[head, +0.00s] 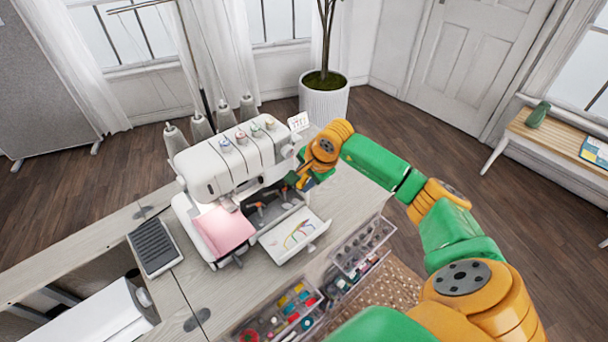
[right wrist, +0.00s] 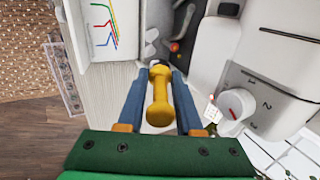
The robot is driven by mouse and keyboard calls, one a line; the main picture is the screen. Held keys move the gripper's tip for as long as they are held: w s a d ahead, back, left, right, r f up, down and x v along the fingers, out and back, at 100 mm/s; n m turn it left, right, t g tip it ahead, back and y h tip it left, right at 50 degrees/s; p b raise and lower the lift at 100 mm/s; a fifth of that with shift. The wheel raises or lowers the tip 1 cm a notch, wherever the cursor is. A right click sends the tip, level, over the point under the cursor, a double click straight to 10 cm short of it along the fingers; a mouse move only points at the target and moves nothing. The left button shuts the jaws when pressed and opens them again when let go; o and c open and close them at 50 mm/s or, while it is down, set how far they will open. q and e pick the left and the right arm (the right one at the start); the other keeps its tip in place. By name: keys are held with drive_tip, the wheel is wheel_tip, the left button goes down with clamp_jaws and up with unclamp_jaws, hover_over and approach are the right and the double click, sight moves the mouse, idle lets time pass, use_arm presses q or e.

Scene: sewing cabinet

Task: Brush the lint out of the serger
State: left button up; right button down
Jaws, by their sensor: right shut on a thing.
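The white serger (head: 222,163) stands on the cabinet top. Its front cover (head: 297,240) is folded down, with coloured threading lines inside, and the dark looper area (head: 272,210) is exposed. My right gripper (head: 298,181) is at the serger's right end, beside the opening. In the right wrist view, its blue fingers are shut on a yellow-handled brush (right wrist: 160,105), whose far end points toward the serger's opening; the bristles are mostly hidden. Grey lumps (right wrist: 150,43), possibly lint, show in the opening beyond the brush. My left gripper is out of view.
A pink cloth (head: 222,232) lies at the serger's left front. A foot pedal (head: 154,247) rests left of it. Clear bins of notions (head: 362,247) stand at the cabinet's front edge. Thread cones (head: 200,124) rise behind the serger.

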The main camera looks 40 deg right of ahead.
drive_tip(key=f+b, duration=0.1)
drive_tip(key=f, duration=0.1)
drive_tip(key=f+b, duration=0.2)
drive_tip(key=f, duration=0.1)
drive_tip(key=w+f+b, duration=0.1)
drive_tip(key=f+b, duration=0.1)
drive_tip(key=f, duration=0.1)
drive_tip(key=shift+w+d, duration=0.1)
drive_tip(key=shift+a+r+p, duration=0.7)
drive_tip(key=shift+a+p, duration=0.05)
drive_tip(key=shift+a, duration=0.15)
drive_tip(key=a, duration=0.6)
drive_tip(key=a+p, duration=0.1)
drive_tip(key=a, duration=0.2)
drive_tip(key=shift+s+a+f, duration=0.1)
drive_tip(key=shift+s+a, duration=0.1)
drive_tip(key=shift+s, duration=0.15)
drive_tip(key=shift+s+a, duration=0.1)
drive_tip(key=shift+a, duration=0.7)
drive_tip(key=shift+f+b, duration=0.45)
drive_tip(key=shift+b, duration=0.05)
drive_tip(key=shift+d+r, duration=0.1)
drive_tip(key=shift+d, duration=0.05)
drive_tip(key=shift+d+r, duration=0.1)
drive_tip(key=shift+d, duration=0.85)
drive_tip(key=shift+d+b, duration=0.5)
drive_tip(key=shift+d, duration=0.55)
